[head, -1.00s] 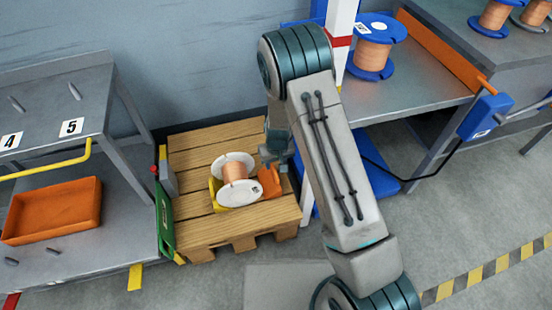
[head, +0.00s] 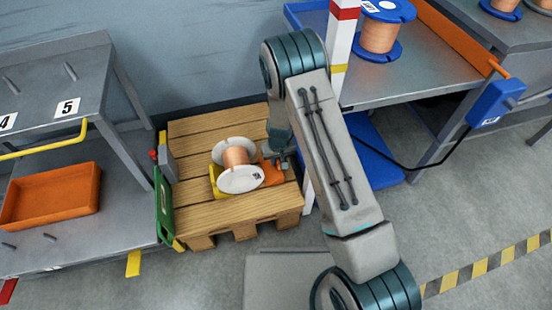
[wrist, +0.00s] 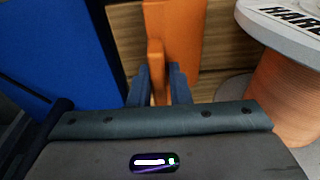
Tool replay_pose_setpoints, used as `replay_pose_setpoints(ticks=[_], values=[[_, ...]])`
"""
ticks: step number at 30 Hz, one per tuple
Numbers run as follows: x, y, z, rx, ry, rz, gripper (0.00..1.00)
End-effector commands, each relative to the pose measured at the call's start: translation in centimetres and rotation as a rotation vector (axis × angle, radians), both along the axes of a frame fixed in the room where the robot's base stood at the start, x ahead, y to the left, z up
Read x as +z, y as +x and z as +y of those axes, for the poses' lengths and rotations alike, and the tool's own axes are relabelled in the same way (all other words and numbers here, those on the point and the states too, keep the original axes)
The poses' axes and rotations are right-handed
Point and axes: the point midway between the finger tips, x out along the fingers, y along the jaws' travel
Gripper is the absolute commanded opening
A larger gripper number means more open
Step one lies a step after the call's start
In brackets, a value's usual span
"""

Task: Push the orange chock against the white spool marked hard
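The white spool marked hard (head: 236,181), wound with copper-coloured wire, sits on the wooden pallet in a yellow cradle (head: 216,172). Its HARD label shows on the white flange (wrist: 262,28) in the wrist view. The orange chock (head: 272,174) lies on the pallet just right of the spool; its upright fin (wrist: 156,62) and flat body (wrist: 178,30) show in the wrist view. My gripper (wrist: 158,88) has a finger close on each side of the fin and looks shut on it. Bare planks show between chock and flange in the wrist view. My gripper (head: 277,158) partly hides the chock in the head view.
The pallet (head: 205,215) has a green board (head: 163,208) along its left side. A post (head: 342,45) and a blue panel (head: 372,150) stand right of it; a blue surface (wrist: 60,50) is close to my gripper's left. An orange tray (head: 50,196) lies at left.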

Motion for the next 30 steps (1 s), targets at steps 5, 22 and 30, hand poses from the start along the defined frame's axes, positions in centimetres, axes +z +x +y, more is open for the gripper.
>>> replay_pose_setpoints(ticks=[5, 22, 30], values=[[0.0, 0.0, -0.1, -0.001, -0.001, 0.001, 0.00], [-0.1, -0.1, 0.1, 0.000, -0.001, 0.001, 0.42], [1.2, -0.2, 0.1, -0.001, 0.000, -0.001, 0.42]])
